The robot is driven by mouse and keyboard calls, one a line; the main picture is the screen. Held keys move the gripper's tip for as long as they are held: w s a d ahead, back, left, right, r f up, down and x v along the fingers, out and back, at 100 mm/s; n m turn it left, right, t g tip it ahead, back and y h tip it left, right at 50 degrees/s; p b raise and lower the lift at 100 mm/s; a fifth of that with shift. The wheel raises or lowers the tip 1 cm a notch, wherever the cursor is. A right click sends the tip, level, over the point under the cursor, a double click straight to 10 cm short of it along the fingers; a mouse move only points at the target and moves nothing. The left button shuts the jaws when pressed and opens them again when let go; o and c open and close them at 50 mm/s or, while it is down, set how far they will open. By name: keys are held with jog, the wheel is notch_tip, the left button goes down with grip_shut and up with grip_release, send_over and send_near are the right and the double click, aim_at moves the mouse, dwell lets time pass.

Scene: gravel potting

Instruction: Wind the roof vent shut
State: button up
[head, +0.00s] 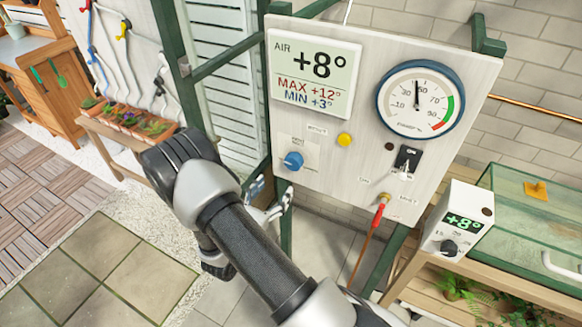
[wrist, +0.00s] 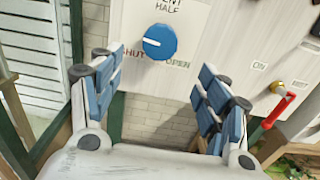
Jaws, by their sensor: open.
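The vent knob (head: 293,161) is a round blue dial on the lower left of the white panel. In the wrist view the blue knob (wrist: 159,42) carries a white mark on its left half, pointing left. A "HALF" label stands above it, a label partly reading "SHUT" at its lower left, and "OPEN" at its lower right. My gripper (wrist: 160,66) is open and empty, its blue-padded fingers spread wide, with the knob just beyond and between the tips. The head view shows the gripper (head: 270,201) below the knob, partly hidden by my arm. The roof vent itself is not identifiable.
The panel (head: 345,180) also bears a temperature display (head: 315,68), a round gauge (head: 420,99), a yellow button (head: 344,140), a key switch (head: 407,160) and a red-handled lever (head: 381,210). A glass case (head: 535,225) stands right. Green frame posts flank the panel.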

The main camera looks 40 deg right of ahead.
aim_at(291, 165)
jog(key=b+x, duration=0.1)
jog(key=x, duration=1)
jog(key=shift+w+d, duration=0.15)
jog(key=shift+d, duration=0.1)
jog(key=c, duration=1.1)
jog(key=shift+o, duration=0.2)
jog(key=shift+n, duration=0.8)
jog(key=o, duration=1.1)
jog(key=shift+c, duration=0.2)
